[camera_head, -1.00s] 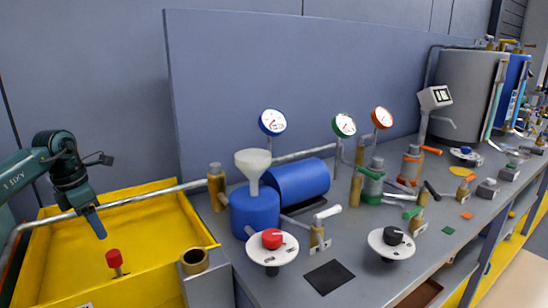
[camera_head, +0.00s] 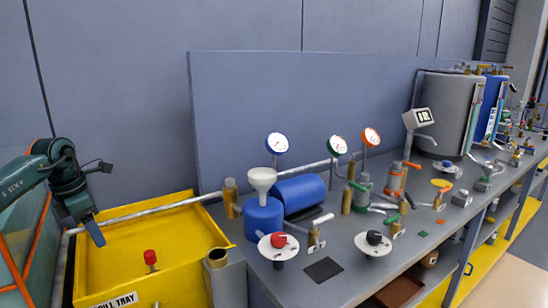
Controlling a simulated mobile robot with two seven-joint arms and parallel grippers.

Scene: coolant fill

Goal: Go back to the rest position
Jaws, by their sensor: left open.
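My left gripper (camera_head: 95,232) hangs at the left, its blue-grey fingers pointing down over the left part of the yellow spill tray (camera_head: 118,286). It holds nothing that I can see. It is apart from the red-topped knob (camera_head: 150,258) in the tray. My left arm comes in from the left edge. My right gripper is not in view. A white funnel (camera_head: 262,180) stands upright in the top of a blue container (camera_head: 262,218) on the grey bench (camera_head: 335,262).
A red-knob dial (camera_head: 278,244) and a black-knob dial (camera_head: 373,242) sit near the bench's front edge. Gauges, valves and pipes crowd the bench. A large grey tank (camera_head: 445,112) stands at the far right.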

